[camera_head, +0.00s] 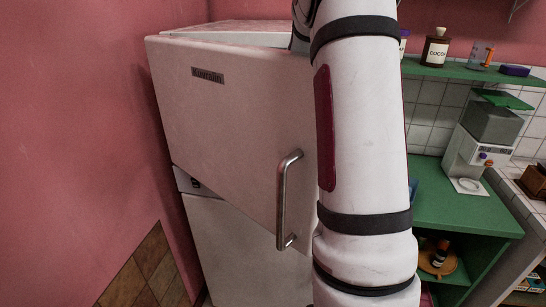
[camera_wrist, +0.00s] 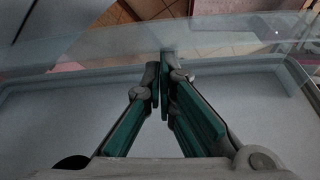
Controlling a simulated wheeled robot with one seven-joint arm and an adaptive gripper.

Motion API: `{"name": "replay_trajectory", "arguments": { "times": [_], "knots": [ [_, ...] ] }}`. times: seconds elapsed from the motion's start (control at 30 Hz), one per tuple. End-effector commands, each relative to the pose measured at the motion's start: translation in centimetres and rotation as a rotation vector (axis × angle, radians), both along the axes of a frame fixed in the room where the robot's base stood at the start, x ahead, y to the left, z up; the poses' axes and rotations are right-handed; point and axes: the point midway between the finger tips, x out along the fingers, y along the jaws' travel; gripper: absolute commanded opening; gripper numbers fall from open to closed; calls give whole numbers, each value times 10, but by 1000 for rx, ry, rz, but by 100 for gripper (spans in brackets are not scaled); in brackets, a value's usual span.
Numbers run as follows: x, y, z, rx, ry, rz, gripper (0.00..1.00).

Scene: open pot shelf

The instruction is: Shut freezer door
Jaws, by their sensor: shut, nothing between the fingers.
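The freezer door (camera_head: 225,115) is the upper white door of a fridge, with a dark label and a metal handle (camera_head: 284,200) near its right side. It stands ajar: its lower edge slants out from the lower door (camera_head: 240,255), and the fridge top shows behind it. My arm hides the door's right edge. My gripper is hidden in the head view. In the wrist view my gripper (camera_wrist: 162,82) is shut and empty, its teal-padded fingers meeting at the tips. It is over a pale surface with a translucent, glass-like band; I cannot tell whether it touches.
A pink wall (camera_head: 75,130) stands close on the left. On the right are a green shelf (camera_head: 470,71) with a cocoa jar (camera_head: 435,48), a green counter (camera_head: 455,208) and a white coffee machine (camera_head: 480,150). Floor tiles (camera_wrist: 150,10) show at the top of the wrist view.

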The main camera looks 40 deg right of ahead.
Motion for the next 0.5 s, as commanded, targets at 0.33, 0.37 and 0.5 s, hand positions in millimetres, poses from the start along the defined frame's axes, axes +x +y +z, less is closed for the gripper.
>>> {"name": "replay_trajectory", "arguments": {
  "times": [0.33,0.37,0.5],
  "knots": [
    [0,-1,48,-3,-3,0,0],
    [0,-1,54,-4,-4,0,0],
    [1,-1,77,-3,-3,0,0]
  ]
}}
